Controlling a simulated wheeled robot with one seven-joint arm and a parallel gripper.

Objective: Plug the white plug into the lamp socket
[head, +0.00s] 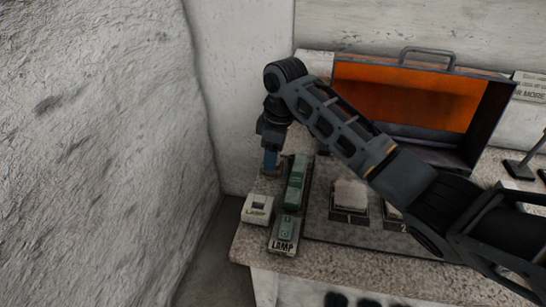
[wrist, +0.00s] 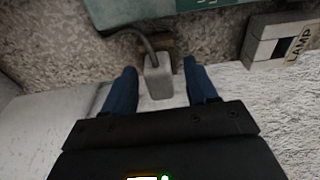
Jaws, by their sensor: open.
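The white plug (wrist: 158,80) shows in the wrist view as a small pale grey block with a dark cable curving away from its top. It sits by a small brown piece (wrist: 158,47). My gripper (wrist: 162,70) is open, with one blue finger on each side of the plug and a visible gap at both. In the head view my gripper (head: 270,164) points down at the table's back left, and the plug is not clearly seen.
An open orange-lined case (head: 408,95) is at the back. White blocks (head: 350,194) sit mid-table. A rough pale wall (head: 110,150) rises on the left.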

